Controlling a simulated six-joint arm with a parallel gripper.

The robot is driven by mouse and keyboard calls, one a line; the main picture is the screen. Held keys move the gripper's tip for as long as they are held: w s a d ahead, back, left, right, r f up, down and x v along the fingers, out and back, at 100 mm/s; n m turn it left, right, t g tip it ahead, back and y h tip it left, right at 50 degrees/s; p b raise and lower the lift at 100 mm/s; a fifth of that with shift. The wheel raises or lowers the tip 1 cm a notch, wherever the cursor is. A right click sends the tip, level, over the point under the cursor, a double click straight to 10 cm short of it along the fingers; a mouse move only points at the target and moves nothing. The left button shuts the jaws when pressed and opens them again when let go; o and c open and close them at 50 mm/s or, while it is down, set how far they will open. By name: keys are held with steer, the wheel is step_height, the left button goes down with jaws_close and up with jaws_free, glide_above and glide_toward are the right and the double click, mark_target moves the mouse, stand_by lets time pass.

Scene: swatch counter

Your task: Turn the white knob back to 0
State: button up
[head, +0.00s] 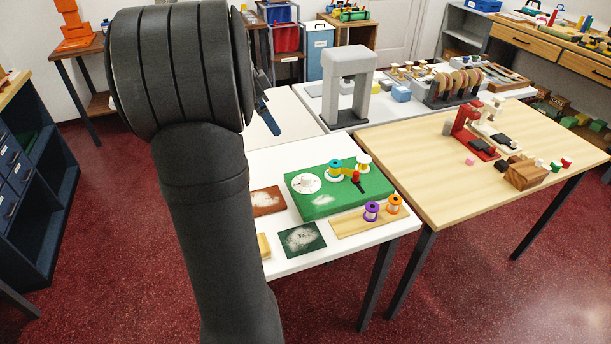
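The white knob (307,182) sits on a pale round dial at the left end of a green box's top. Its marks are too small to read, so I cannot tell where it points. The green box (345,196) lies on the white table and also bears a teal-yellow spool (335,168), a white-topped spool (363,162) and a small red and black piece (357,181). My dark arm fills the left middle of the view. A small blue-black part (268,115) sticks out past its right edge and may belong to my gripper; the rest is hidden, and whether it is open is unclear.
A wooden board with purple (371,211) and orange (394,204) spools lies in front of the box. Brown (267,201) and dark green (302,239) swatches lie to the left and front. A grey arch (347,85) stands behind. A wooden table (440,195) adjoins right.

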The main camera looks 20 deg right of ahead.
steer(key=shift+a+r, duration=0.2)
steer(key=shift+r, duration=0.25)
